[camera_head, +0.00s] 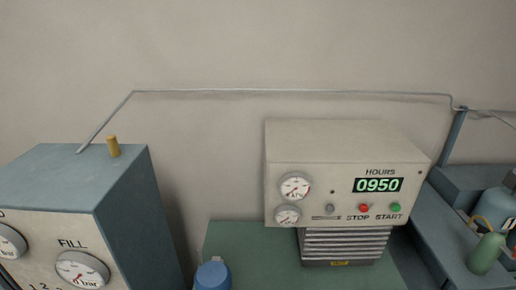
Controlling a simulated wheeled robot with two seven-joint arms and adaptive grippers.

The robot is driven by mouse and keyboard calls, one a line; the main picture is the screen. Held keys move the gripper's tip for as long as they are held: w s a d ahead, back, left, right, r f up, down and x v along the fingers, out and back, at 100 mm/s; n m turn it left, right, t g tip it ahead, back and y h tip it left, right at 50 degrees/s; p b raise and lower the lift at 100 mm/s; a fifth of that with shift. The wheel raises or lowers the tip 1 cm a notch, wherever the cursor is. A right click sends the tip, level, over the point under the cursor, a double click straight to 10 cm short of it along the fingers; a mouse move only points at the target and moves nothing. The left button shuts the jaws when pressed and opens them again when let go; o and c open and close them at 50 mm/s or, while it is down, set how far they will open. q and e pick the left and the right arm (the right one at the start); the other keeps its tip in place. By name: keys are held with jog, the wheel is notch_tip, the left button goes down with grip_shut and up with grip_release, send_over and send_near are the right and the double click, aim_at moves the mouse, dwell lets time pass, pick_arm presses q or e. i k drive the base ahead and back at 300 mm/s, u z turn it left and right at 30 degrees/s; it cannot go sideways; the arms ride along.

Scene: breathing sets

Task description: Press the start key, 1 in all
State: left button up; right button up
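The start key is a green round button (396,208) on the front of a beige machine (345,140), at its right, above the word START. A red button (363,208) sits to its left above the word STOP. A display (377,185) above them reads 0950 under the word HOURS. Neither of my grippers shows in the head view.
A blue-grey cabinet (125,210) with FILL gauges stands at the left. A blue rounded object (212,275) is low in the middle on a green surface (240,245). At the right are a green bottle (485,254) and grey-blue equipment (465,185). A thin pipe (290,92) runs along the wall.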

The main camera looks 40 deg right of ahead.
aim_at(396, 207)
jog(key=z, duration=2.1)
jog(key=i, duration=0.2)
jog(key=u, duration=0.35)
